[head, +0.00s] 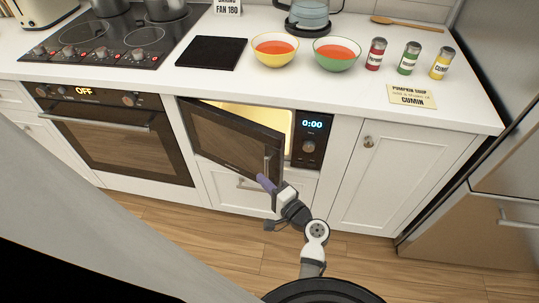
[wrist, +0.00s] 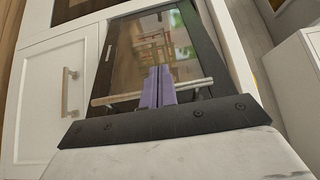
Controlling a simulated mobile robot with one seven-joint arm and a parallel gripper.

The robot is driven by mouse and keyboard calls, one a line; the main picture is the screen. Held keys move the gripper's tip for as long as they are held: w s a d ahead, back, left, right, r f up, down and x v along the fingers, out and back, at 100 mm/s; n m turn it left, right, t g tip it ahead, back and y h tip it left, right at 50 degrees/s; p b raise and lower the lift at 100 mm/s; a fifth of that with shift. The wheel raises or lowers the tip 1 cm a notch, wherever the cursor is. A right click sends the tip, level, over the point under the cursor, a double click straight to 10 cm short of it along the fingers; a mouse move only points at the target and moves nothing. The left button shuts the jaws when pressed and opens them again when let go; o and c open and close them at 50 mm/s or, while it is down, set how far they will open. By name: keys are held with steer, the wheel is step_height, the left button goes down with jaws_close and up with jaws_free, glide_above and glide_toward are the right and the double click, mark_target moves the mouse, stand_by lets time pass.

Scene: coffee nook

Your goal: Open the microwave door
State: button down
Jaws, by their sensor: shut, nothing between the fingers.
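The microwave (head: 309,145) is built in under the counter, with a lit yellow interior and a display reading 0:00. Its dark door (head: 225,138) stands partly open, hinged at the left, with its right edge swung out toward me. A metal bar handle (head: 267,165) is near the door's free edge; it also crosses the wrist view (wrist: 130,97). My gripper (head: 264,182) has purple fingers, shut and empty, at the handle's lower end by the free edge. In the wrist view the fingers (wrist: 158,88) overlap the handle; I cannot tell whether they touch it.
An oven (head: 120,140) is left of the microwave, and white cabinets surround both. A fridge (head: 490,200) stands at the right. Two soup bowls (head: 275,52) (head: 337,57), several spice jars (head: 409,60) and a note card (head: 411,96) are on the counter (head: 300,85). Wooden floor lies in front.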

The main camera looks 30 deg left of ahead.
step_height(320, 180, up, 15)
steer(key=d, duration=0.1)
steer(key=shift+w+d+r, duration=0.2)
